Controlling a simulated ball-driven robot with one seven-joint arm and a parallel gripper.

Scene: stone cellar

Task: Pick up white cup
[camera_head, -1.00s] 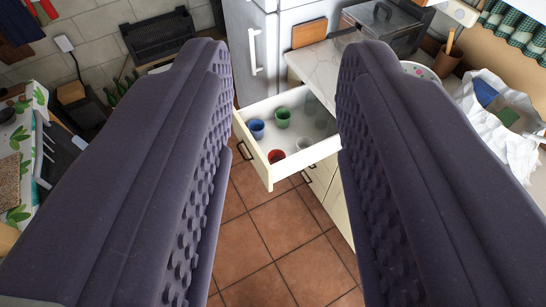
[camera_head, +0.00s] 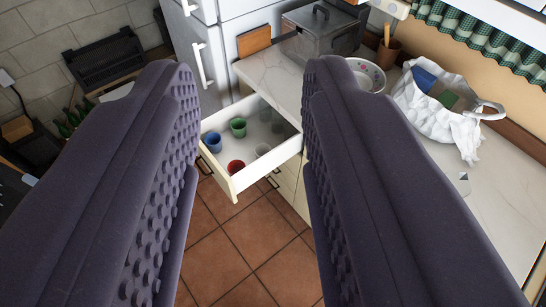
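A white cup (camera_head: 262,149) stands in an open white drawer (camera_head: 236,184), near its right front part. It is small and pale against the drawer floor. Blue (camera_head: 213,141), green (camera_head: 238,127) and red (camera_head: 236,167) cups stand in the same drawer. Other pale cups seem to stand further back in it, too faint to tell clearly. My gripper (camera_head: 252,75) is open, with its two dark studded fingers wide apart and nothing between them. The drawer lies well beyond and below the fingers, showing in the gap between them.
A marble-topped counter (camera_head: 275,75) adjoins the drawer and holds a metal box (camera_head: 322,35), a patterned bowl (camera_head: 368,75) and a white bag (camera_head: 440,110). A fridge (camera_head: 220,50) stands behind. The tiled floor (camera_head: 250,250) in front of the drawer is clear.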

